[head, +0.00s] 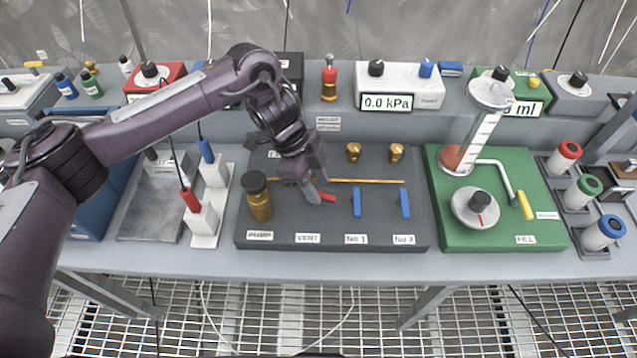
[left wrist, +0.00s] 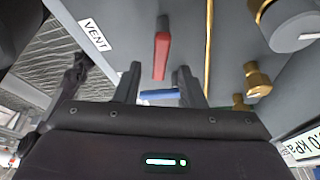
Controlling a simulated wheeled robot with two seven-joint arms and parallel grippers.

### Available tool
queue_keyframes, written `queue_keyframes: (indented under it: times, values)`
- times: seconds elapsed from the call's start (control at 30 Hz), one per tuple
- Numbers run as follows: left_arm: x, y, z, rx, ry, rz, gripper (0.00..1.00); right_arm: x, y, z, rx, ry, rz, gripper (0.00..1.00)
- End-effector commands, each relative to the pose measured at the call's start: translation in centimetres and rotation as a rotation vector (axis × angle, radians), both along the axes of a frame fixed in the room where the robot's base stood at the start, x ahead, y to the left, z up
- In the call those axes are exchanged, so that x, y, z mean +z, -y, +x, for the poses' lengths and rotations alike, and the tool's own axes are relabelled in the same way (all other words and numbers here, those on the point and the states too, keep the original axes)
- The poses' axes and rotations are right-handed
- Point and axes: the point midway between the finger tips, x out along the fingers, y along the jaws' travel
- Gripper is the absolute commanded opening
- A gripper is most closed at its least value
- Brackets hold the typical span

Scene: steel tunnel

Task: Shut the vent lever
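The red vent lever (head: 327,197) is on the dark grey panel (head: 335,225), above the VENT label (head: 307,238). It points to the right, and its left part is hidden by my gripper. My left gripper (head: 312,194) is over the panel right at the lever. In the left wrist view the gripper (left wrist: 157,86) is open, and the red lever (left wrist: 162,55) shows in the gap between its fingers. I cannot tell whether a finger touches it. My right gripper is in neither view.
Two blue levers (head: 356,202) (head: 405,202) stand to the right, pointing to the front. A thin brass pipe (head: 365,181) runs behind the levers. A display (head: 387,102) reads 0.0 kPa.

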Motion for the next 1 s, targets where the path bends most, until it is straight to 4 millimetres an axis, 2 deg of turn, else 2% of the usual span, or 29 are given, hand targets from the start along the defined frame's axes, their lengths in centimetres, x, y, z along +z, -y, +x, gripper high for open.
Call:
queue_keyframes:
  times: [0.17,0.4,0.7,0.87,1.0]
  values:
    - [-1.0,0.4,-0.1,0.001,0.0,-0.001,0.36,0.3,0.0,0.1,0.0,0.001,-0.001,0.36]
    - [-1.1,0.4,-0.1,0.001,0.001,-0.002,0.36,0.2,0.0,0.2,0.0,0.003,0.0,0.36]
    - [-1.0,0.4,-0.1,0.0,0.002,-0.002,0.0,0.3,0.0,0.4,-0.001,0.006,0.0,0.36]
    - [-0.8,0.5,-0.1,0.022,0.001,-0.002,0.0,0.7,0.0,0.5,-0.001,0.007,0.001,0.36]
    - [-0.4,0.5,0.0,0.158,-0.003,-0.003,0.0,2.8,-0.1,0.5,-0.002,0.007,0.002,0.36]
